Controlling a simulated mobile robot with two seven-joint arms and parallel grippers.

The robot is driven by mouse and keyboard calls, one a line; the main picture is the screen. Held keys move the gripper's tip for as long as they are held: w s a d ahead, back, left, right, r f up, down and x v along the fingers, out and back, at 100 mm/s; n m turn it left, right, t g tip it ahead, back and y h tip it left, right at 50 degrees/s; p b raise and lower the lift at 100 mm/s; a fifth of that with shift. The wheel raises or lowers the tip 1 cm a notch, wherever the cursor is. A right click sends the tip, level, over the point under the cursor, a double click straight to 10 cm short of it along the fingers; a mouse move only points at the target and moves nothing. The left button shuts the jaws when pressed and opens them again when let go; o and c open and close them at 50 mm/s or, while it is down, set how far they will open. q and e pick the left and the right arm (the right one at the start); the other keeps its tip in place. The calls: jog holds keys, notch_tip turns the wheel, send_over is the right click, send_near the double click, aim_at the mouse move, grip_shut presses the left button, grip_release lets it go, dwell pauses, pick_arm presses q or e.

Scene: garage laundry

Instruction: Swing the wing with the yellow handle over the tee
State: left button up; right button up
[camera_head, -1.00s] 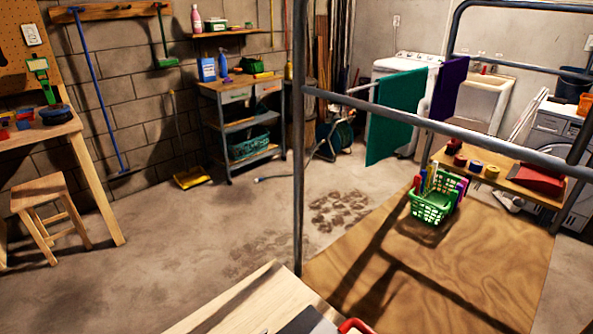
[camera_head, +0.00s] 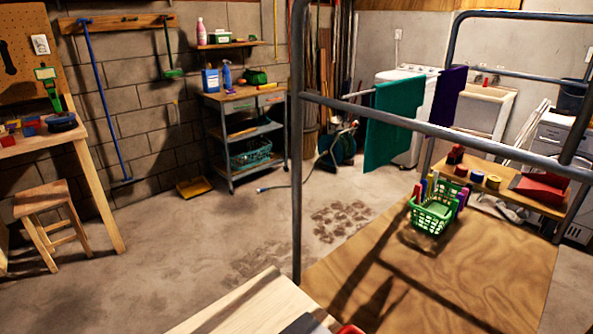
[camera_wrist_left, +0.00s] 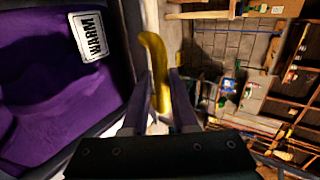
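In the left wrist view the yellow handle (camera_wrist_left: 154,50) is a curved bar that runs down between the two fingers of my left gripper (camera_wrist_left: 165,88). The fingers appear closed against its sides. A pale strip lies beside the handle; I cannot tell whether it is the wing. In the head view a grey flat piece (camera_head: 306,325) and a bit of red (camera_head: 350,329) show at the bottom edge, by the light wooden table (camera_head: 250,308). The tee cannot be made out. My right gripper is not in view.
A purple cloth bag labelled WARM (camera_wrist_left: 60,85) fills the left of the wrist view. A metal frame (camera_head: 297,150) stands just past the table. A green basket (camera_head: 432,216) stands on a plywood surface (camera_head: 490,262). The floor at left is mostly clear.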

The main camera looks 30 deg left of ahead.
pick_arm(q)
jog(key=shift+o, duration=0.6)
jog(key=shift+s+a, duration=0.1)
jog(key=shift+a, duration=0.05)
jog(key=shift+r, duration=0.1)
jog(key=v, duration=1)
jog(key=shift+p, duration=0.3)
